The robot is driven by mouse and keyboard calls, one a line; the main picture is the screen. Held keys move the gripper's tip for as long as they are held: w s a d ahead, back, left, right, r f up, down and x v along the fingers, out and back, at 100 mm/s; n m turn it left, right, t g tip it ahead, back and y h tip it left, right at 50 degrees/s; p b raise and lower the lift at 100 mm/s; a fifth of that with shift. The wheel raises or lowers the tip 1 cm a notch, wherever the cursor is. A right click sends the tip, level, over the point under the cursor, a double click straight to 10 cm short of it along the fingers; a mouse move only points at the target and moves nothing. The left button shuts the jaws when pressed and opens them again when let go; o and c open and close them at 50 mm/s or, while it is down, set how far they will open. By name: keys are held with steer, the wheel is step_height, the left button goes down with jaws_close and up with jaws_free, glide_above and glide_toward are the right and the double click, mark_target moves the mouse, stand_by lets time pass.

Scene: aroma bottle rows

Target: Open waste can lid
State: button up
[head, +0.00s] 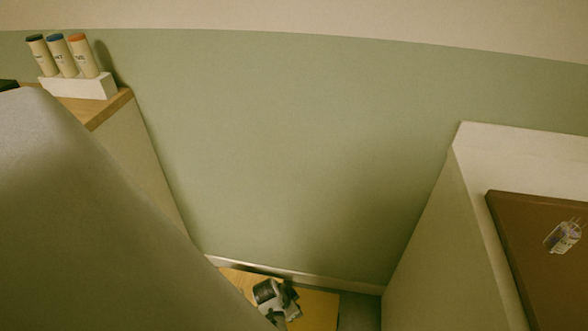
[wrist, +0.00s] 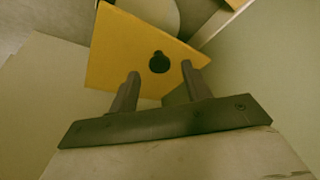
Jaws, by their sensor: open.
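The waste can's yellow lid (wrist: 115,50) shows in the wrist view with a round black knob (wrist: 159,62) near its middle. In the head view the lid (head: 320,309) is low in the gap between two cabinets, partly covered by my arm. My gripper (wrist: 160,72) is open and empty, with its two fingers apart. In the picture the knob lies between and just beyond the fingertips. I cannot tell how far the fingertips are from it. In the head view my wrist end (head: 275,299) is over the lid; the fingers are not clear there.
A wooden-topped cabinet (head: 150,165) at left bears a white rack (head: 80,86) with three capped bottles (head: 62,57). At right a white counter (head: 470,150) holds a brown tray (head: 520,255) with a small clear bottle (head: 562,237). Cabinet sides bound the gap.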

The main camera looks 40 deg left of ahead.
steer(key=shift+x, duration=0.8)
steer(key=shift+c, duration=0.5)
jaws_close()
